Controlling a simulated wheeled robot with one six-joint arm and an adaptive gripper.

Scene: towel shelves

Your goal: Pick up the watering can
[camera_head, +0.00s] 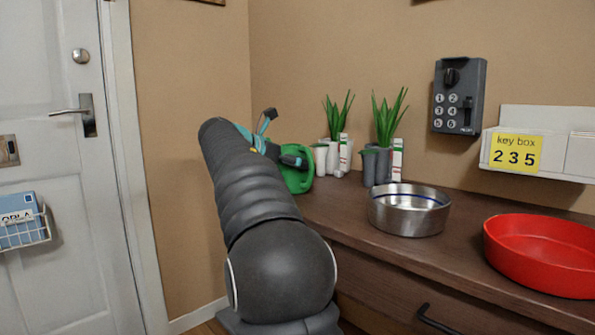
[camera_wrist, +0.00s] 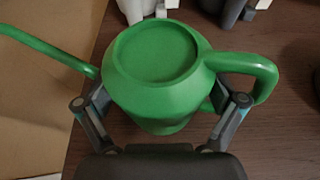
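The green watering can (camera_wrist: 155,85) fills the middle of the wrist view. Its round recessed end faces the camera, its spout (camera_wrist: 45,48) points left and its looped handle (camera_wrist: 262,72) is on the right. My gripper (camera_wrist: 162,98) is spread wide, with one finger on each side of the can's body. I see no clear grip on the can; contact at the fingertips is hard to make out. In the head view, part of the can (camera_head: 297,172) shows at the far left end of the counter, largely hidden by my arm.
The brown wooden counter (camera_head: 340,208) carries two potted plants (camera_head: 385,125) behind the can, a steel bowl (camera_head: 408,212) and a red bowl (camera_head: 545,255). A grey key box (camera_head: 459,96) hangs on the wall. A white door (camera_head: 60,170) stands at left.

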